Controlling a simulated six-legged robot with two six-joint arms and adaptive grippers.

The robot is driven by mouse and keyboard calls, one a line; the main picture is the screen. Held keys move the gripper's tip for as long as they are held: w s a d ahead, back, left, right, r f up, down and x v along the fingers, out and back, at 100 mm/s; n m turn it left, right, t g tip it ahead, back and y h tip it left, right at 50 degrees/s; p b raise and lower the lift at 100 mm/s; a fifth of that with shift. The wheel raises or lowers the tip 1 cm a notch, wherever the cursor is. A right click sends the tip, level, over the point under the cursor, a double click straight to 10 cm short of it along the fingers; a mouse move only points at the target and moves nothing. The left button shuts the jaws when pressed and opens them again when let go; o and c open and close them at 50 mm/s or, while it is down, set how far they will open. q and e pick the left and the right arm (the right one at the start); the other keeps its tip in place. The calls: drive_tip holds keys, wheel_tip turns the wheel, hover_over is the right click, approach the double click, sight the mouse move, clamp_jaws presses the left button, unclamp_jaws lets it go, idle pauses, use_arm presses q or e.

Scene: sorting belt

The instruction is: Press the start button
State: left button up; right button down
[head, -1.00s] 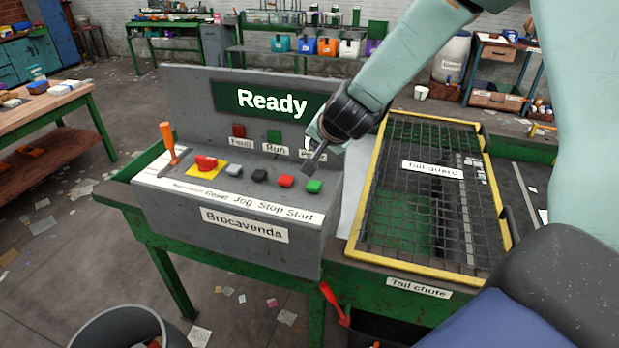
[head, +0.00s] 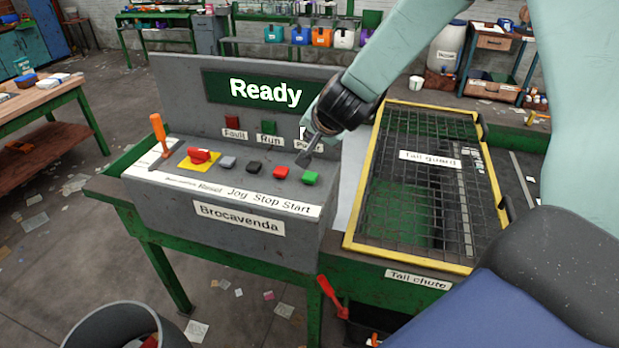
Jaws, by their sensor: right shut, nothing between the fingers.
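The green start button (head: 310,178) sits at the right end of the button row on the grey control console (head: 235,222), above the printed word Start. A red button (head: 281,172) is just left of it, above Stop. The display (head: 266,91) reads Ready. My right gripper (head: 304,159) is shut and empty. Its fingertips point down just above and behind the green button in the picture; a small gap seems to show between them, but I cannot tell the exact height. My left gripper is out of view.
A black button (head: 254,167), a grey button (head: 227,162), a red switch on yellow (head: 199,156) and an orange-handled lever (head: 158,130) stand left along the console. The yellow-framed tail guard (head: 428,185) lies right. A red handle (head: 331,295) sticks up below the console's front.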

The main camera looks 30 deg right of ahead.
sight(311, 178)
wheel_tip(311, 178, down, 7)
drive_tip(key=b, duration=0.6)
drive_tip(key=shift+d+f+b, duration=0.1)
drive_tip(key=shift+f+b, duration=0.3)
drive_tip(key=shift+b, duration=0.05)
drive_tip(key=shift+a+r, duration=0.2)
drive_tip(key=shift+d+f, duration=0.1)
drive_tip(key=shift+d, duration=0.05)
idle(0.4)
drive_tip(key=shift+f, duration=0.1)
drive_tip(key=shift+s+f, duration=0.1)
drive_tip(key=shift+f, duration=0.1)
